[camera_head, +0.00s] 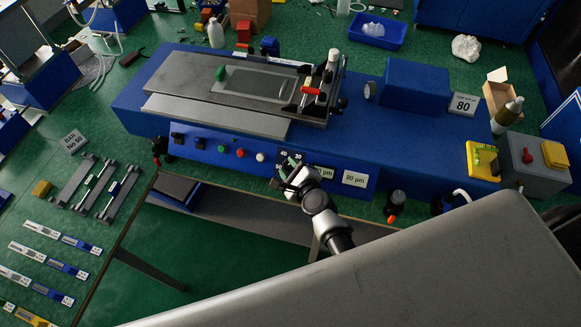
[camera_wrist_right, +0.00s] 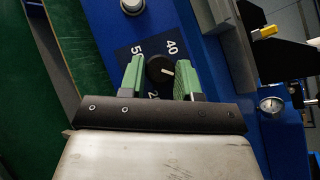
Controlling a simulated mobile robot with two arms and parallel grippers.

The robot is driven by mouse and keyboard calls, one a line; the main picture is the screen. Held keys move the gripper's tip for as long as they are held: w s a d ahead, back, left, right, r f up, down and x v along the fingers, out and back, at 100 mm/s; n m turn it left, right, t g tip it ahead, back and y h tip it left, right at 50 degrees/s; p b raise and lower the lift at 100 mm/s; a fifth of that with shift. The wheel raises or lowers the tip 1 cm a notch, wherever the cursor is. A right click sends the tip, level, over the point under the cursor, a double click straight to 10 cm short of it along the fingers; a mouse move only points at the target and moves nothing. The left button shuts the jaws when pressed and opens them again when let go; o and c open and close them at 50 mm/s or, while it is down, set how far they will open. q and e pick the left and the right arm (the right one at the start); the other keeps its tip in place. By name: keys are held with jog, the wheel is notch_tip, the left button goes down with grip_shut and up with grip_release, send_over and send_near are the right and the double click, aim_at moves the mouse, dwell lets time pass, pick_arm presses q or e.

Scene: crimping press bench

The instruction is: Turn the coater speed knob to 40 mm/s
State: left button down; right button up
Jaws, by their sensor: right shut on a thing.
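The black speed knob (camera_wrist_right: 159,70) sits on a dark dial plate on the blue front panel of the coater (camera_head: 215,155). In the right wrist view its white mark points right and slightly down, below the printed 40 and toward the right-hand finger. The 50 is at upper left and a partly hidden 20 lies below. My right gripper (camera_wrist_right: 157,66) has its green fingers on both sides of the knob and is shut on it. In the head view the right gripper (camera_head: 291,167) is at the dial and hides the knob. My left gripper is out of view.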

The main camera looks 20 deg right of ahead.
jog(key=shift+d+r+n+g+y+p, duration=0.15)
jog(key=shift+n+g+y+p, duration=0.15)
jog(key=shift+n+p, duration=0.25)
jog(key=shift+a+r+n+g+y+p, duration=0.1)
jog(key=shift+r+n+g+y+p, duration=0.15)
jog(key=shift+n+p, duration=0.25)
jog(key=shift+w+d+f+n+g+y+p, duration=0.1)
jog(key=shift+n+g+y+p, duration=0.15)
jog(key=shift+n+g+p, duration=0.25)
jog(key=shift+w+d+n+g+y+p, duration=0.1)
jog(key=shift+n+g+y+p, duration=0.2)
jog(key=shift+n, duration=0.35)
jog(key=n+g, duration=0.4)
jog(key=n, duration=0.1)
jog(key=shift+w, duration=0.15)
jog(key=n+g, duration=0.4)
jog(key=shift+w+a+r+h, duration=0.1)
jog(key=shift+w+r+h, duration=0.1)
jog(key=shift+h, duration=0.2)
jog(key=shift+n, duration=0.4)
jog(key=o, duration=0.9)
jog(key=shift+o, duration=0.2)
jog(key=shift+r, duration=0.1)
